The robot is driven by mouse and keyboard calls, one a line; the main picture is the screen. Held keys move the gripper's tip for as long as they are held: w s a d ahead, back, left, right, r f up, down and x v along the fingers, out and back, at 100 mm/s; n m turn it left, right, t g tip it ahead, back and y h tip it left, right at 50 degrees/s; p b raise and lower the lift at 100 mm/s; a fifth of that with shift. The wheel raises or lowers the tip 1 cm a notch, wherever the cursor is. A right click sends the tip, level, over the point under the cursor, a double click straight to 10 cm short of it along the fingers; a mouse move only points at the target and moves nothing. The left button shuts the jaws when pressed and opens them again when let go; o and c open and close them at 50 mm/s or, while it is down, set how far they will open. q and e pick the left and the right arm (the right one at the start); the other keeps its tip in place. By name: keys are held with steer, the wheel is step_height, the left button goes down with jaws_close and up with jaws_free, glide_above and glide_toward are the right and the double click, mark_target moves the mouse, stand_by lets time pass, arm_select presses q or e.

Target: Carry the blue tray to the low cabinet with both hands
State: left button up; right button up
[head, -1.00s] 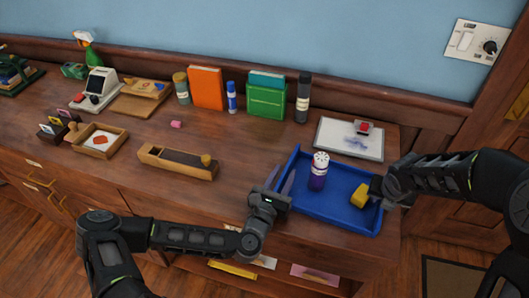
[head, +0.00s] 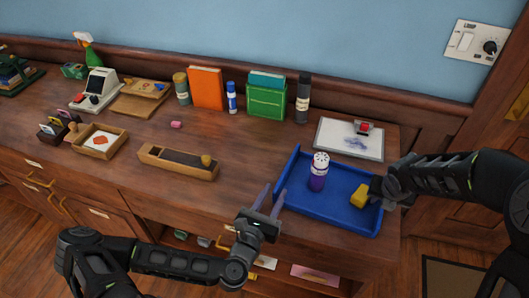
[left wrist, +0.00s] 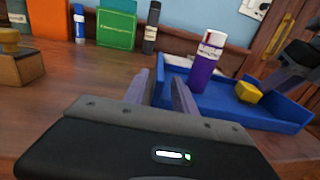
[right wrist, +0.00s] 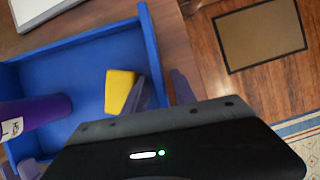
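The blue tray (head: 328,216) lies flat near the right end of the wooden counter. A purple bottle with a white-and-red top (head: 318,172) stands in it, and a yellow block (head: 360,196) lies by its right wall. My right gripper (head: 378,190) is at the tray's right wall. In the right wrist view its fingers (right wrist: 158,90) straddle that wall, spread apart, with the block beside the inner finger. I cannot pick out a separate low cabinet.
A white board with a red-topped item (head: 350,140) lies behind the tray. A green box (head: 266,98), an orange book (head: 206,88) and a dark bottle (head: 303,98) stand along the back. A long wooden box (head: 178,162) is to the left. Open shelving is below the counter.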

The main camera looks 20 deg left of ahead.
steer(key=v, duration=1.2)
arm_select(q)
steer(key=shift+s, duration=0.1)
arm_select(e)
steer(key=shift+s, duration=0.15)
